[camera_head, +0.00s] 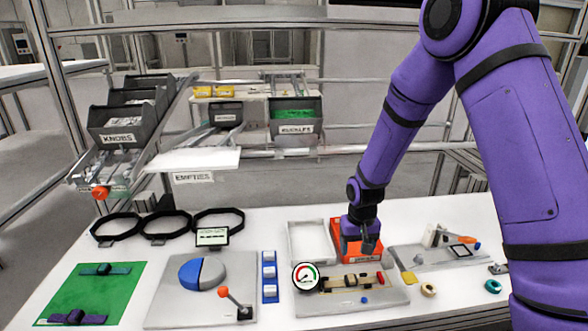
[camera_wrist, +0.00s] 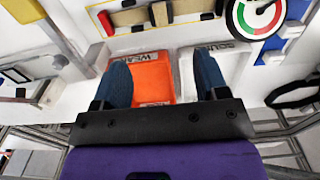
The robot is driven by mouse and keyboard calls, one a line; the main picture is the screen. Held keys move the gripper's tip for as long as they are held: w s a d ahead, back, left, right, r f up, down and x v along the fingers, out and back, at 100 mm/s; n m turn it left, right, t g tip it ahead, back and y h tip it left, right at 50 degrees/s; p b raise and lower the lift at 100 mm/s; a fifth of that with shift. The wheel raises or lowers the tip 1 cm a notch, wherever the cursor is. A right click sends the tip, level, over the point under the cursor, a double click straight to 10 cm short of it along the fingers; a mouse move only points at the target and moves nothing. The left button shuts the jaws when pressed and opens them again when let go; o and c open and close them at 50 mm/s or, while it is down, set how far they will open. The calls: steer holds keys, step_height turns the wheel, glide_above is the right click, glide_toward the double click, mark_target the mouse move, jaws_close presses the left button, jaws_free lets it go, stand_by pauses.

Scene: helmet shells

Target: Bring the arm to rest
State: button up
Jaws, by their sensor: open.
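My purple arm (camera_head: 400,110) reaches in from the right and bends down to the worktable. My gripper (camera_head: 361,247) points down over the orange tray (camera_head: 337,240) near the middle of the table. In the wrist view the two dark blue fingers of my gripper (camera_wrist: 163,75) stand wide apart with nothing between them. The orange tray (camera_wrist: 152,88) shows empty beyond and between them, with a partly hidden label. The head view does not show clearly how high the fingers are above the tray.
A white tray (camera_head: 308,243) stands left of the orange one. A grey fixture with a round gauge (camera_head: 305,277) lies in front. Black rings (camera_head: 166,226) lie behind; bins (camera_head: 296,120) hang above.

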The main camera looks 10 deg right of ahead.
steer(key=s+d+r+t, duration=0.15)
steer(key=s+r, duration=0.35)
steer(key=r, duration=0.7)
steer(key=s+d+r+t, duration=0.1)
steer(key=s+d+r, duration=0.25)
steer(key=r, duration=0.85)
steer(key=s+d+r+t, duration=0.1)
steer(key=s+r, duration=0.4)
steer(key=s, duration=0.5)
steer(key=s+r+t, duration=0.1)
steer(key=s+r, duration=0.4)
steer(key=s, duration=0.5)
steer(key=shift+s+d+r+t, duration=0.35)
steer(key=shift+s+d, duration=0.05)
